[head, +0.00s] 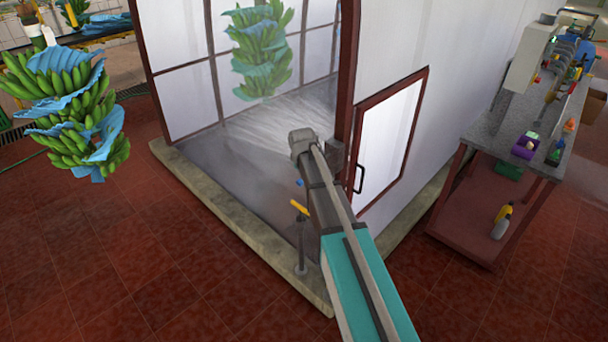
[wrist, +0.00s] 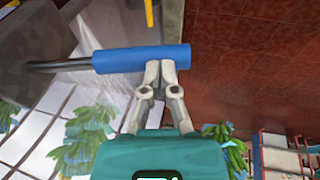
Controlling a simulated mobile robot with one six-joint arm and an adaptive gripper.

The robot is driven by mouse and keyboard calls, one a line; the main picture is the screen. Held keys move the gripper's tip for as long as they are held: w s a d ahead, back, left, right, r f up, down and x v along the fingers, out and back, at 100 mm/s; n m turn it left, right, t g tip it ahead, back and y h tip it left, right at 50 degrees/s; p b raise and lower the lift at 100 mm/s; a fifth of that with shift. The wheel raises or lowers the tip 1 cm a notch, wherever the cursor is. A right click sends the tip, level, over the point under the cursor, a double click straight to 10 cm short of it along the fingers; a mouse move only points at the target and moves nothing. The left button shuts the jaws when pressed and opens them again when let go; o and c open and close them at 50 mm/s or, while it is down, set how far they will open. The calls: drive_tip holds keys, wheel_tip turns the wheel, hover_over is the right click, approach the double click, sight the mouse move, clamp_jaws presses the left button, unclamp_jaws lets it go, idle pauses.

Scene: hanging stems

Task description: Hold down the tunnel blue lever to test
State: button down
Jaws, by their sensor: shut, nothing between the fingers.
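The tunnel (head: 396,40) is a white-walled booth with dark red frames and a low stone curb. In the wrist view the blue lever (wrist: 125,60) is a thick blue grip on a dark rod that comes in from the left. My gripper (wrist: 161,70) is shut and empty, its fingertips at the right part of the blue grip; they appear to touch it. In the head view only a small blue bit of the lever (head: 299,182) shows beside my arm, and my fingers are hidden. White spray (head: 300,112) fans out inside the tunnel.
A yellow lever (head: 299,207) stands on a post just below the blue one; it also shows in the wrist view (wrist: 149,12). Banana bunches (head: 65,110) hang at left, and another (head: 262,50) hangs inside the tunnel. A cluttered workbench (head: 500,130) is at right. Tiled floor lies clear at front left.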

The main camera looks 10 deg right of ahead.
drive_tip(key=a+p+v, duration=0.1)
drive_tip(key=p+v, duration=1.1)
drive_tip(key=v, duration=0.1)
drive_tip(key=shift+s, duration=0.35)
idle(0.6)
drive_tip(key=s+f+m+g+b, duration=0.1)
drive_tip(key=s+f+m+b, duration=0.2)
drive_tip(key=s+f+b, duration=0.5)
drive_tip(key=s+f+m+g+y+b, duration=0.1)
drive_tip(key=s+f+m+b, duration=0.3)
drive_tip(key=s, duration=1.1)
wheel_tip(320, 180, down, 5)
drive_tip(key=g+b, duration=0.1)
drive_tip(key=b, duration=0.2)
drive_tip(key=shift+s+d+r+b, duration=0.15)
drive_tip(key=shift+s+d+b, duration=0.15)
drive_tip(key=shift+b, duration=0.1)
